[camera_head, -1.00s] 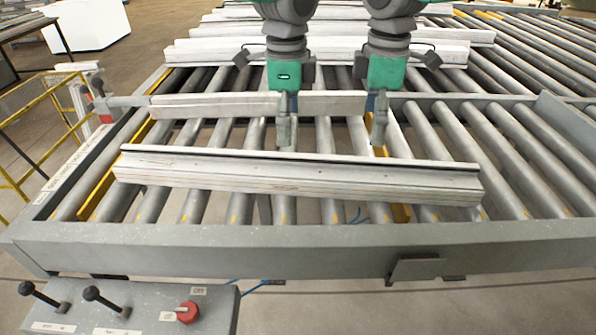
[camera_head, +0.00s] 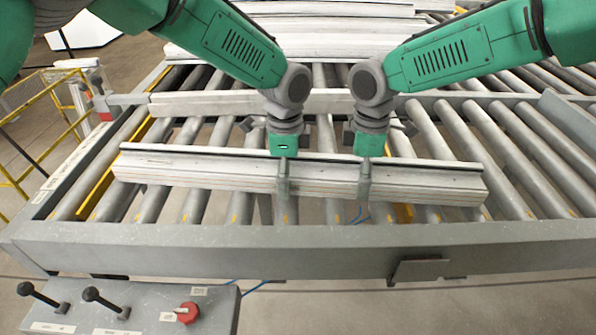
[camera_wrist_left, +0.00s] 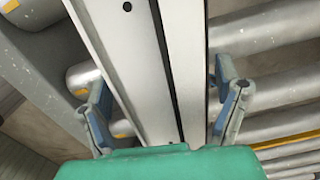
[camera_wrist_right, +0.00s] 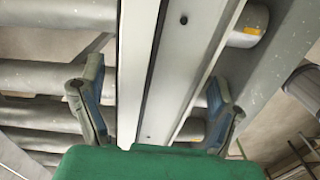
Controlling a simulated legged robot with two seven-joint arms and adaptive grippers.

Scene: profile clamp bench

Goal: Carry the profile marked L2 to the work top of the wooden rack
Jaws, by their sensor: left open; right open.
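A long pale profile (camera_head: 215,172) with a dark groove along its top lies across the rollers near the front of the conveyor. No L2 mark can be read on it. My left gripper (camera_head: 284,190) is over its middle, and my right gripper (camera_head: 364,188) is over it further right. In the left wrist view the open fingers (camera_wrist_left: 165,110) stand on either side of the profile (camera_wrist_left: 130,60), with gaps. In the right wrist view the open fingers (camera_wrist_right: 155,105) also straddle the profile (camera_wrist_right: 190,60), apart from it. The wooden rack cannot be made out.
A second profile (camera_head: 195,103) lies just behind, and several more (camera_head: 330,30) are at the back. The conveyor's front rail (camera_head: 330,238) runs before the profile. A control box (camera_head: 130,308) with levers and a red knob stands at the front left. A yellow guard rail (camera_head: 25,150) is at the left.

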